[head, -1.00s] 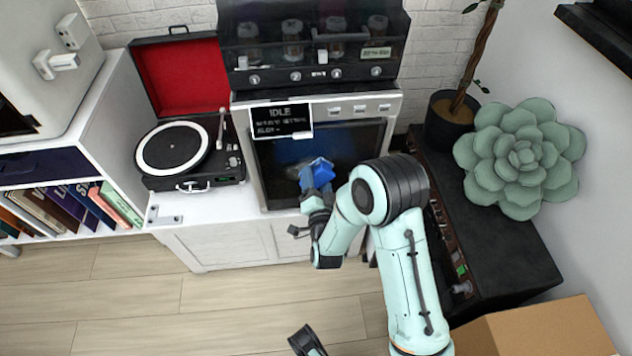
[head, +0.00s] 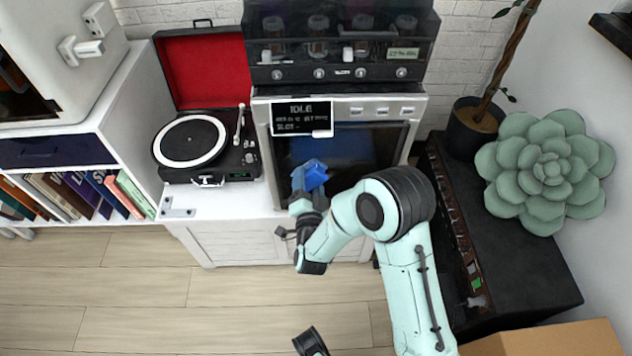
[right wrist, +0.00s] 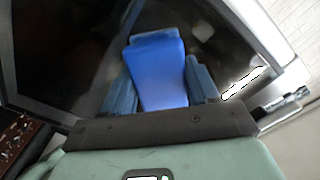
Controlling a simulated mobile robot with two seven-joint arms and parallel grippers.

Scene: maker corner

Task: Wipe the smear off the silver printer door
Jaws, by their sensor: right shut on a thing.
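The silver printer door (head: 378,147) has a silver frame and a dark glass pane, and it is closed. My right gripper (head: 305,196) is in front of its lower left part, shut on a blue sponge-like block (head: 314,174). In the right wrist view the block (right wrist: 158,72) sits between the two blue fingers, with the dark door pane (right wrist: 65,50) behind it. I cannot tell whether the block touches the glass. I make out no clear smear on the visible pane; the block and gripper hide part of it.
A status screen reading IDLE (head: 301,117) is at the printer's upper left. An open red-lined record player (head: 190,140) stands left. A dark cabinet (head: 520,270) with a succulent (head: 548,170) stands right, above a cardboard box (head: 550,342). The wooden floor in front is largely clear.

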